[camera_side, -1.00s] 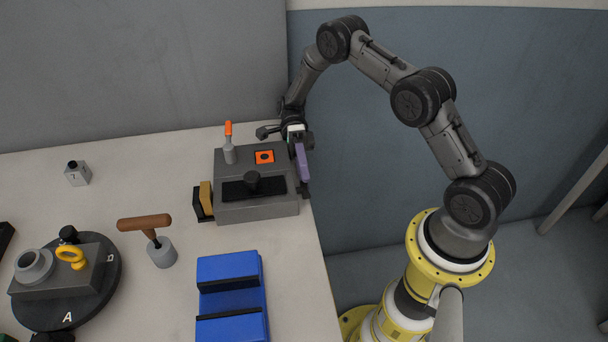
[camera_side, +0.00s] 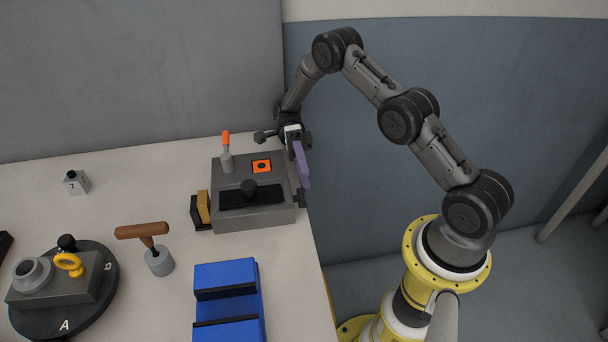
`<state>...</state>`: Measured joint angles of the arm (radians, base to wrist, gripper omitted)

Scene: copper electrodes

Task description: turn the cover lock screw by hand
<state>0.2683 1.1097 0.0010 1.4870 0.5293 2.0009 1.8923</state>
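A grey box fixture (camera_side: 283,215) stands near the table's right edge. Its top carries a black knob (camera_side: 249,186) over a dark recessed strip, an orange square with a dark centre (camera_side: 262,166), and an upright orange-handled lever (camera_side: 226,150). I cannot tell which part is the cover lock screw. My gripper (camera_side: 301,163) is at the box's back right corner, with a purple part hanging down along the box's right side. Its fingertips are too small and partly hidden, so I cannot tell whether they are open, shut or touching the box.
A round black turntable (camera_side: 106,266) with a grey block, yellow ring and black knob is at the left. A wooden-handled tool (camera_side: 159,260), a blue block (camera_side: 225,273), a small grey block (camera_side: 75,182) and black and tan pieces (camera_side: 203,207) also stand on the table (camera_side: 120,195).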

